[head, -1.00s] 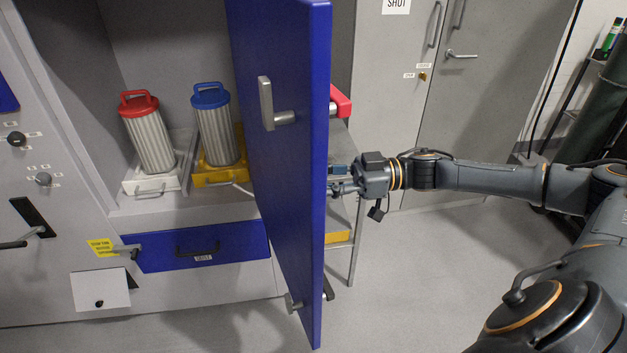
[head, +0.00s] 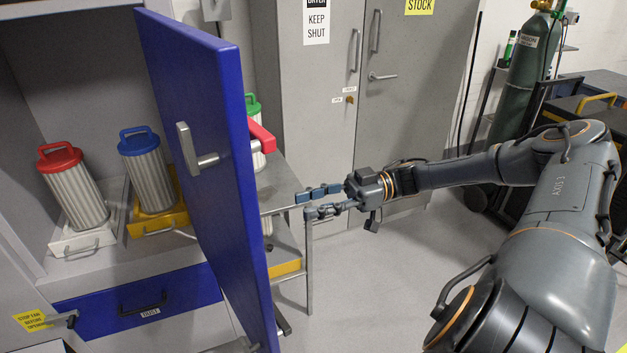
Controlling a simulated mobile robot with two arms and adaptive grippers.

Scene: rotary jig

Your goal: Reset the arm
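My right gripper (head: 304,204) is to the right of the open blue door (head: 205,160), in front of the table behind the door. Its two fingers point left, apart, with nothing seen between them. The door stands swung out, with a grey lever handle (head: 194,150) on its near face and a red part (head: 262,136) at its far side. Inside the cabinet, a red-lidded filter cartridge (head: 78,194) is in a white tray (head: 90,242), and a blue-lidded cartridge (head: 149,175) is in a yellow tray (head: 180,214). My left gripper is out of view.
A green-lidded cartridge (head: 254,104) stands partly hidden behind the door. A blue drawer (head: 185,291) is below the trays. Grey cupboards (head: 415,55) and a green gas cylinder (head: 532,70) stand behind. Floor right of the door is clear.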

